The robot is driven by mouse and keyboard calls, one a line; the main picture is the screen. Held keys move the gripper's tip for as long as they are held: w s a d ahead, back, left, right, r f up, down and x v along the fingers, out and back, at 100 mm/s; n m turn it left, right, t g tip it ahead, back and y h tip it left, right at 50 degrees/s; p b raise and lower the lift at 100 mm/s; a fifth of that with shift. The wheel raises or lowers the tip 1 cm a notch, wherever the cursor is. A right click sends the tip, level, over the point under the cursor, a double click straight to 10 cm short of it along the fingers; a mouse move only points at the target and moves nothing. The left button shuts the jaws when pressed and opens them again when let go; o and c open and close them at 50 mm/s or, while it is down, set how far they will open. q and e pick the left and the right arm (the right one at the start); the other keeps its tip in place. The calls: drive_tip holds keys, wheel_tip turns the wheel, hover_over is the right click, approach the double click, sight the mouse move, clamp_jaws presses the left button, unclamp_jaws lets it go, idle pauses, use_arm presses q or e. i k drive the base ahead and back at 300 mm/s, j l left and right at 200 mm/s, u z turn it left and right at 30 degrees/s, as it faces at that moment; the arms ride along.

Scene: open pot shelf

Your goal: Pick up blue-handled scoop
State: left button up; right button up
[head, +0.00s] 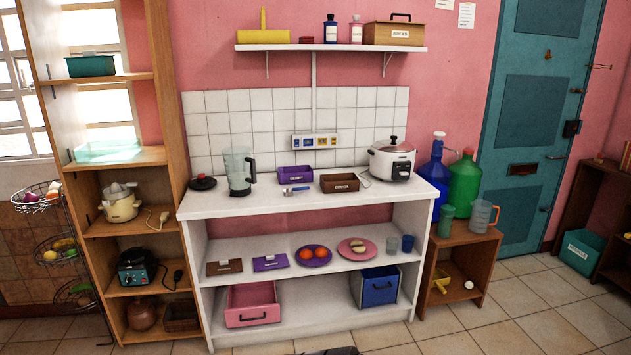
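A small scoop with a blue handle (288,192) lies on the white counter top (225,206), near its front edge. It lies in front of a purple bin (296,173) and to the left of a brown bin (339,183). The scoop looks apart from both bins. Neither of my grippers can be made out in the head view. A dark shape shows at the bottom edge, too cut off to identify.
A blender (239,170) and a black lid (202,183) stand left of the scoop. A white cooker (391,160) stands at the right. A wall shelf (330,48) hangs above. Tall wooden shelves flank the counter's left side. The floor (470,335) in front is mostly clear.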

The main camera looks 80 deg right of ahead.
sight(288, 192)
drive_tip(key=z, duration=2.8)
